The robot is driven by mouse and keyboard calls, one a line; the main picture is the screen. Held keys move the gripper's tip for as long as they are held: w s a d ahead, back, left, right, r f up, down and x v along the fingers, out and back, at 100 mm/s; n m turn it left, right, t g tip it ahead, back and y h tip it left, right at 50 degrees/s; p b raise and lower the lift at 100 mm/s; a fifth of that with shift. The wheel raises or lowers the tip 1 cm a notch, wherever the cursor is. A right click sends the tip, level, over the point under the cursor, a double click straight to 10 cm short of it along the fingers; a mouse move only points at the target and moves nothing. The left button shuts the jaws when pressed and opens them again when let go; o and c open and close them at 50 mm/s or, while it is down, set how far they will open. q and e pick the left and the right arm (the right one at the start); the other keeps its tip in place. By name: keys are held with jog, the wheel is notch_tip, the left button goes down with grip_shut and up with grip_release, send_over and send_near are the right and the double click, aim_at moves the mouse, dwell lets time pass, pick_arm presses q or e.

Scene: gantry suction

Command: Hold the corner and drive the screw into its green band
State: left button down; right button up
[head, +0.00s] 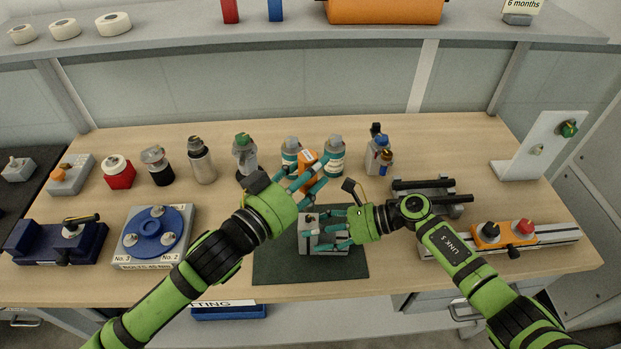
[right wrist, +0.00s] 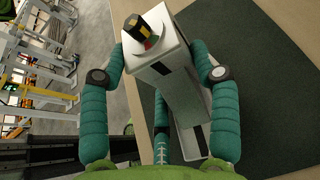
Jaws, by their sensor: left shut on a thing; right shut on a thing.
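A light grey corner block (head: 320,222) sits on the dark green mat (head: 270,265). My right gripper (head: 318,236) is shut on it, and the right wrist view shows teal fingers on both sides of the block (right wrist: 185,85). A black-topped screw head (right wrist: 150,32) with yellow and red marks stands on the block in that view; I cannot make out a green band clearly. My left gripper (head: 311,174) is shut on an orange tool (head: 306,158), above and behind the block, in front of the bottles. The tool's lower part is hidden by the fingers.
Several bottles, including a grey one (head: 201,160), line the table's back. A blue round fixture (head: 156,232) stands left of the mat and a rail with orange block (head: 503,235) stands right. A white upright bracket (head: 535,150) is at the far right. The mat's front is clear.

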dwell(0.3)
jog(key=o, duration=1.8)
jog(key=shift+d, duration=0.1)
jog(key=v, duration=1.2)
